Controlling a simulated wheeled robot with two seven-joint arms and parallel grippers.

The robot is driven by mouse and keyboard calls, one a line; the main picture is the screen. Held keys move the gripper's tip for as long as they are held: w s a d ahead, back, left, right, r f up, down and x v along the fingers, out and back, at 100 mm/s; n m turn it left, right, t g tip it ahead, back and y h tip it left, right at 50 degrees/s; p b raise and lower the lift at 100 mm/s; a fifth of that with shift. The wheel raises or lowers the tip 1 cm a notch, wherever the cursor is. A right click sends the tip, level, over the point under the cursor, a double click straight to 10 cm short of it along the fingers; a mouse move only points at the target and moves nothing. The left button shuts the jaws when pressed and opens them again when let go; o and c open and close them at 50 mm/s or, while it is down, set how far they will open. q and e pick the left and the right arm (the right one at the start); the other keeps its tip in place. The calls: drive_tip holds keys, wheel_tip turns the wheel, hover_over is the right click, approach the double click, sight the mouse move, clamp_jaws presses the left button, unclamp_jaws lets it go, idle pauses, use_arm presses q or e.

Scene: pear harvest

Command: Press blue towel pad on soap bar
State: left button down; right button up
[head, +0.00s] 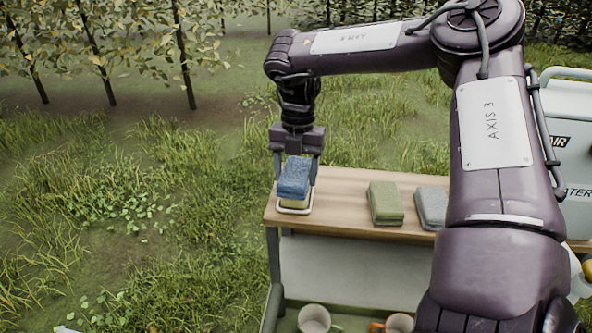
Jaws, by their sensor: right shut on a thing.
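A blue towel pad (294,172) is between the fingers of my right gripper (296,168), which points down and is shut on it. Below the pad is a pale yellow-green soap bar (294,202) in a white-rimmed dish (294,211) at the left end of the wooden bench. The pad covers the top of the soap bar. From this view the two look touching, but I cannot tell how firmly. My left gripper is not in the head view.
A green pad (386,202) and a grey pad (432,206) lie on the bench (342,195) to the right. Clear wood lies between the dish and the green pad. Mugs (314,319) stand on the shelf below. A pale tank (568,125) stands at the right.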

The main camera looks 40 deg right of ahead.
sight(295, 174)
drive_tip(key=shift+f+b, duration=0.35)
drive_tip(key=shift+f, duration=0.15)
idle(0.8)
idle(0.9)
wheel_tip(295, 174, up, 7)
drive_tip(key=p, duration=0.6)
idle(0.6)
drive_tip(key=shift+f, duration=0.1)
idle(0.3)
